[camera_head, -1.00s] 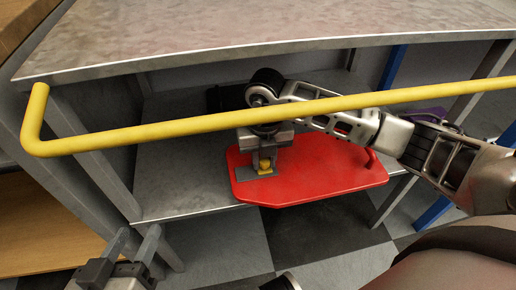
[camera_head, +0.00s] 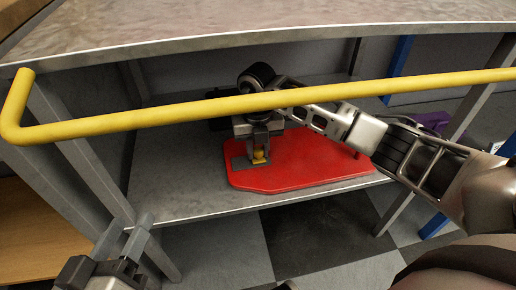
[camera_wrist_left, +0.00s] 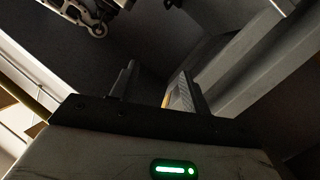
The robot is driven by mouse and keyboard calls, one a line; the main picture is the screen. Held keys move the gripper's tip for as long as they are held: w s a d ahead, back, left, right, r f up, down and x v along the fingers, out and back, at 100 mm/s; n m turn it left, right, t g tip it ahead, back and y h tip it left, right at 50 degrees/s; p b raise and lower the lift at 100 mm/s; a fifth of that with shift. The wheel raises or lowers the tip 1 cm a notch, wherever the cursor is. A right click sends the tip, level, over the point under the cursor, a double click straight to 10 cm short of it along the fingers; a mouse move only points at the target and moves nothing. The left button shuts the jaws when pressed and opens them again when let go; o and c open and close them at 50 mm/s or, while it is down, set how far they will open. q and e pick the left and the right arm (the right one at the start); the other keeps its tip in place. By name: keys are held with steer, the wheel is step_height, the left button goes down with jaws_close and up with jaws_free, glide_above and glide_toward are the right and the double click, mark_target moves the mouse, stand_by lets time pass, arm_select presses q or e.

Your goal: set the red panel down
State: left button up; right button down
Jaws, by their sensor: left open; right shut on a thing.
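The red panel (camera_head: 310,172) is a flat board with clipped corners and a small red knob at its right end. It lies flat over the lower grey shelf (camera_head: 190,205), under the worktop. Its near edge is just behind the shelf's front edge. I cannot tell whether it touches the shelf. My right gripper (camera_head: 259,158) points down at the panel's left part and is shut on its yellow grip piece. My left gripper (camera_head: 126,228) is open and empty at the lower left, in front of the shelf. Its two fingers also show in the left wrist view (camera_wrist_left: 155,85).
A yellow rail (camera_head: 180,114) crosses in front of the bench, with my right arm passing behind it. The grey worktop (camera_head: 250,30) is above. Shelf to the panel's left is bare. Grey legs stand at both sides; a purple thing (camera_head: 432,121) is at the right.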

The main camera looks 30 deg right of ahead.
steer(key=shift+f, duration=0.1)
arm_select(q)
steer(key=shift+f, duration=0.1)
arm_select(e)
steer(key=c, duration=1.2)
jaws_free()
step_height(320, 180, up, 7)
steer(key=shift+f+p, duration=0.15)
steer(key=shift+p, duration=1.1)
steer(key=shift+r, duration=0.55)
arm_select(q)
steer(key=shift+s+a+f+m+g+y, duration=0.2)
steer(key=shift+a+f+m+g+y, duration=0.25)
steer(key=shift+f, duration=0.25)
steer(key=shift+d, duration=0.1)
